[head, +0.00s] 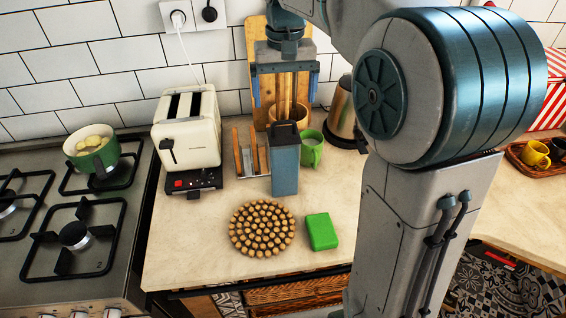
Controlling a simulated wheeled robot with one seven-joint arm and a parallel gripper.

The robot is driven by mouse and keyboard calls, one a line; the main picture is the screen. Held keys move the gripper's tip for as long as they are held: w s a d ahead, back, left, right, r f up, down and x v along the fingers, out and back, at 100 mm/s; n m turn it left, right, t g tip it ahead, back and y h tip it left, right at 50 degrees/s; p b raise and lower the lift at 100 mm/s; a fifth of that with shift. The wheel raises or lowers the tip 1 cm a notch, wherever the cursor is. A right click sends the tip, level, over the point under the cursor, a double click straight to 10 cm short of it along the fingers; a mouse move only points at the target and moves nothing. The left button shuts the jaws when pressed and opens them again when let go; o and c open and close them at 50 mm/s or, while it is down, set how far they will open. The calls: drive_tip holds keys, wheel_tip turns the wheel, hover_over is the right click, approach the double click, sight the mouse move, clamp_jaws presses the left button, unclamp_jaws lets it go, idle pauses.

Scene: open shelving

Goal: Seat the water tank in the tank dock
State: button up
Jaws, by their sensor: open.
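A tall blue-grey box with a dark handle-like top, which looks like the water tank (285,171), stands upright on the counter near the middle. My gripper (285,100) is open, pointing down, with its two fingers wide apart. In the picture it is above and behind the tank's top; I cannot tell the exact distance. Nothing shows between the fingers except the background. I cannot make out a tank dock for certain in this view.
Left of the tank are a wooden rack (243,160) and a cream toaster (188,130). A green mug (311,152) and kettle (341,112) stand to the right. A round cork trivet (262,228) and green block (321,231) lie in front. The stove (45,255) is at left.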

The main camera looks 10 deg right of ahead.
sight(283, 135)
wheel_tip(283, 135, down, 8)
drive_tip(key=shift+r, duration=0.2)
drive_tip(key=shift+w+f, duration=0.15)
drive_tip(key=shift+f, duration=1.15)
drive_tip(key=shift+w+f, duration=0.1)
drive_tip(key=shift+f, duration=1.15)
drive_tip(key=c, duration=2)
clamp_jaws()
drive_tip(key=shift+r, duration=0.15)
